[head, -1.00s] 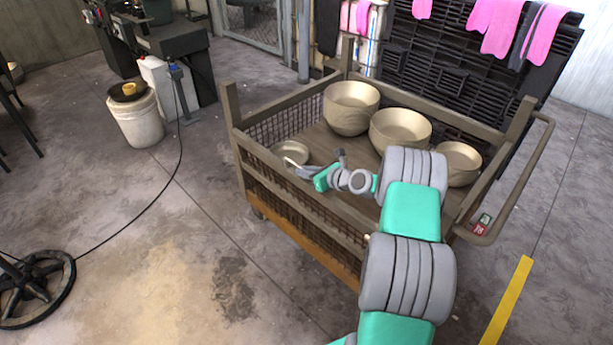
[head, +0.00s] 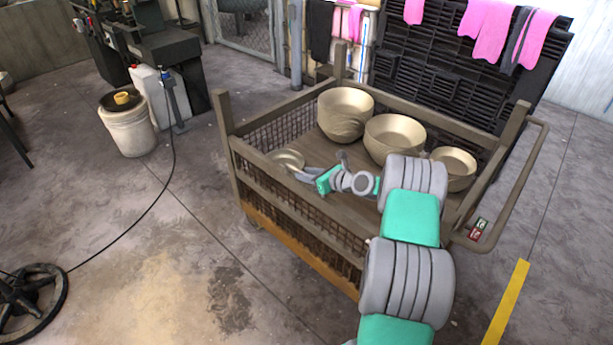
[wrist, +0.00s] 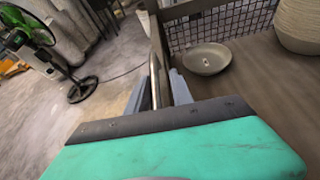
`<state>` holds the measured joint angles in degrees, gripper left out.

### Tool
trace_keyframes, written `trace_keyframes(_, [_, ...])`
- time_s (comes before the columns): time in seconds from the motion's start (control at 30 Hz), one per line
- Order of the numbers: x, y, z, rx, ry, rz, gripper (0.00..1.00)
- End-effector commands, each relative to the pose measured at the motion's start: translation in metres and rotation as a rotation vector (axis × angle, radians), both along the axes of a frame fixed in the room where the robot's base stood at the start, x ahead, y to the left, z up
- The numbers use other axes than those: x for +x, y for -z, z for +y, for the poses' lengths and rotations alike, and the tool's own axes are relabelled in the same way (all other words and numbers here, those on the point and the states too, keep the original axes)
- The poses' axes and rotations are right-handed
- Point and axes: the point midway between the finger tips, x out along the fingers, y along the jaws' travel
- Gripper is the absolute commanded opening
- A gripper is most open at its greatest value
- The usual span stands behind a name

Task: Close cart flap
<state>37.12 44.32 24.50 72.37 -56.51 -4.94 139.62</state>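The cart (head: 226,150) is a brown metal-frame trolley with mesh sides in the middle of the head view. Its near long side, the flap (head: 300,215), stands raised with a top rail above mesh. My gripper (head: 297,173) is at the top rail, pointing left. In the wrist view, my gripper's (wrist: 160,88) two grey fingers lie on either side of a metal rail (wrist: 156,58) and look open around it. Whether they touch the rail is hard to tell. The flap's latch or far edge is not clear.
A bent handle (head: 522,185) is on the right. A white bucket (head: 130,130) stands at left. The floor before the cart is clear.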

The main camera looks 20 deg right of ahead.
Motion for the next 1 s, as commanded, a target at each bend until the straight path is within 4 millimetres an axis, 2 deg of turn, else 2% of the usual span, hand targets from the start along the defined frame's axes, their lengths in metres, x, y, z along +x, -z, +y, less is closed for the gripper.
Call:
trace_keyframes(0.37, [-0.005, -0.001, 0.0, 0.004, -0.002, 0.005, 0.34])
trace_keyframes(0.7, [-0.056, -0.025, -0.028, 0.004, 0.002, 0.003, 0.34])
trace_keyframes(0.8, [-0.064, -0.028, -0.032, 0.004, 0.001, 0.004, 0.34])
trace_keyframes(1.0, [-0.065, -0.028, -0.032, 0.003, 0.0, 0.004, 0.34])
